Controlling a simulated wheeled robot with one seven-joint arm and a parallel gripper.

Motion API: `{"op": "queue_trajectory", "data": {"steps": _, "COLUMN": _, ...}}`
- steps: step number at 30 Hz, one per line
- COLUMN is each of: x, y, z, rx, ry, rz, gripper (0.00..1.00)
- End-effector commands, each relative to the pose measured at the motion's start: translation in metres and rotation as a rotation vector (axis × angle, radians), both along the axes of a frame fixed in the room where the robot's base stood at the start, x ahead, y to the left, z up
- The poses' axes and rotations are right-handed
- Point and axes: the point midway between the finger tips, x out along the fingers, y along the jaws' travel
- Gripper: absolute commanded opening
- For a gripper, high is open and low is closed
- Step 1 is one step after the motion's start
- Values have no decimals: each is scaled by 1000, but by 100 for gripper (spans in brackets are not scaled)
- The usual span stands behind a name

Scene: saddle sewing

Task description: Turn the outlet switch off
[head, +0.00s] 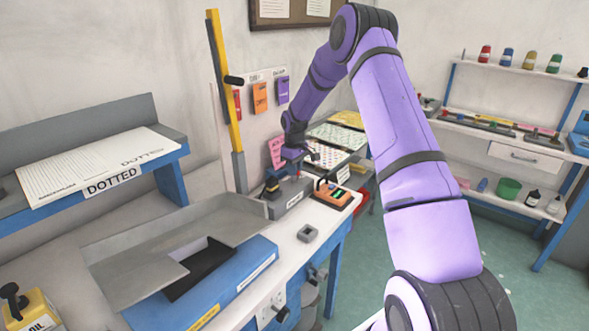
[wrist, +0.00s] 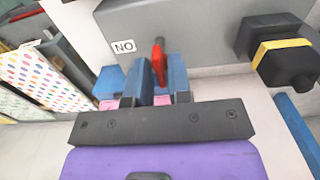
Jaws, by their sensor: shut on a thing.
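A grey switch box (head: 288,197) stands on the white bench in the head view, and its face (wrist: 200,45) fills the top of the wrist view. A red switch lever (wrist: 158,62) sticks out of it, beside a label that reads "NO" from this angle, which may be an upside-down "ON". My gripper (wrist: 158,88), with blue fingers, is shut on the red lever, one finger on each side. In the head view my gripper (head: 293,160) is at the box, but its fingertips are hard to make out.
An orange-and-black device (head: 333,194) and a small grey block (head: 308,233) lie near the box. A grey tray (head: 215,225) stands front left. Patterned sheets (head: 330,137) lie behind.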

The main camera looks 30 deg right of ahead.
Motion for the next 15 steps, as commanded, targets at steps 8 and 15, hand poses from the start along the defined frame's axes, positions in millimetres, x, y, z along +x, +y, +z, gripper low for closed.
{"op": "queue_trajectory", "data": {"steps": 8, "x": 1, "y": -1, "z": 1, "rx": -1, "ry": -3, "rz": -1, "gripper": 24}}
{"op": "queue_trajectory", "data": {"steps": 15, "x": 0, "y": 0, "z": 0, "rx": -1, "ry": -1, "rz": -1, "gripper": 45}}
